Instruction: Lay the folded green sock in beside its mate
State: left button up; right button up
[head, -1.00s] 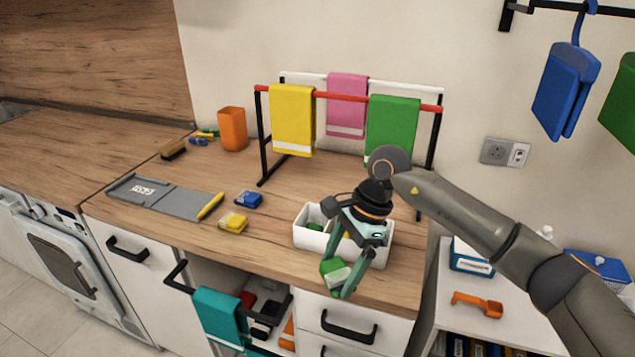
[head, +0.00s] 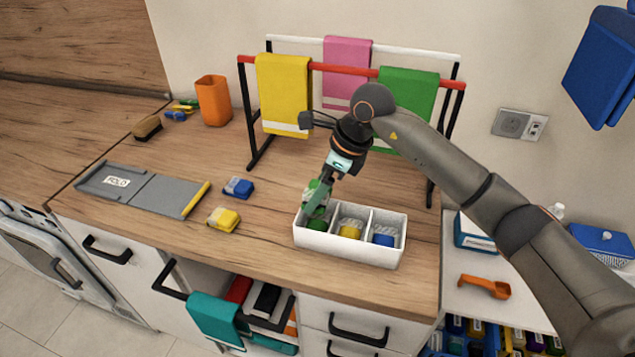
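The white box (head: 345,257) on the counter has three compartments in a row. A green sock (head: 317,225) lies in its left compartment, a yellow sock (head: 350,229) in the middle one and a blue sock (head: 384,237) in the right one. My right gripper (head: 316,202) points down over the left compartment, shut on the folded green sock (head: 313,186), which its fingers partly hide. The held sock is at or just above the rim; I cannot tell whether it touches its mate. My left gripper is out of view.
A blue folded sock (head: 239,187) and a yellow one (head: 224,219) lie on the counter left of the box. A grey folding board (head: 140,190) lies farther left. A towel rack (head: 250,120) stands behind the box. An open drawer with a teal towel (head: 212,318) is below.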

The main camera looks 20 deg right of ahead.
jog(key=shift+s, duration=0.1)
jog(key=shift+f+b, duration=0.15)
jog(key=shift+b, duration=0.15)
jog(key=shift+f+b, duration=1.65)
jog(key=shift+f, duration=0.75)
jog(key=shift+s+f+b, duration=0.15)
jog(key=shift+f+b, duration=0.25)
jog(key=o, duration=1)
jog(key=w+a+r+p+v, duration=0.1)
jog(key=p+v, duration=0.3)
jog(key=v, duration=1.6)
jog(key=shift+w+a+r+p, duration=0.3)
jog(key=shift+w+a, duration=0.15)
jog(key=shift+a, duration=0.25)
